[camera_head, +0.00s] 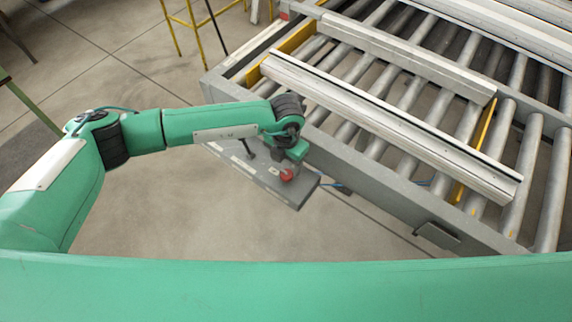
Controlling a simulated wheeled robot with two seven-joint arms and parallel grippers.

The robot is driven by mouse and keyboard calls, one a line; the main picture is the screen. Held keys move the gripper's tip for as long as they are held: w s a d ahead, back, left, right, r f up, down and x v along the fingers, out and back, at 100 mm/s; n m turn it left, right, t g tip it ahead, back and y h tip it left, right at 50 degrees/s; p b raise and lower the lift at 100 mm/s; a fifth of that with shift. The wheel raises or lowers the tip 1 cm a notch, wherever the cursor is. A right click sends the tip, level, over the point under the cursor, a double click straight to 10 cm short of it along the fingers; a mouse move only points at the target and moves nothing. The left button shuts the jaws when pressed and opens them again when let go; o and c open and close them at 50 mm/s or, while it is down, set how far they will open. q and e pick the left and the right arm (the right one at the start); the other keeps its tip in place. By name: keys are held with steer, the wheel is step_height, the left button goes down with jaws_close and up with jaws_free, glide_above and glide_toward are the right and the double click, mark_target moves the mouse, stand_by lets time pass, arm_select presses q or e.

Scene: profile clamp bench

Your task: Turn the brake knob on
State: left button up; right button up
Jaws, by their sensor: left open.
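A grey control panel (262,182) sticks out from the near side of the roller bench. It carries a round red control (287,175) near its right end and a small black lever or knob (248,149) farther left. I cannot tell from this view which one is the brake knob. My left arm reaches in from the left, and my left gripper (290,160) points down over the panel, close behind the red control. It is open, but its fingers are mostly hidden under the wrist. I cannot tell whether it touches anything. My right gripper is out of view.
The roller bench (385,197) fills the right side, its grey frame edge just right of my wrist. Long aluminium profiles (390,125) lie across the rollers beside yellow guides (476,150). A yellow stand (180,35) is at the back. Bare floor surrounds the panel's near side.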

mark_target(286, 172)
arm_select(q)
steer(key=shift+f+p, duration=0.65)
steer(key=shift+f, duration=1.9)
steer(key=c, duration=1)
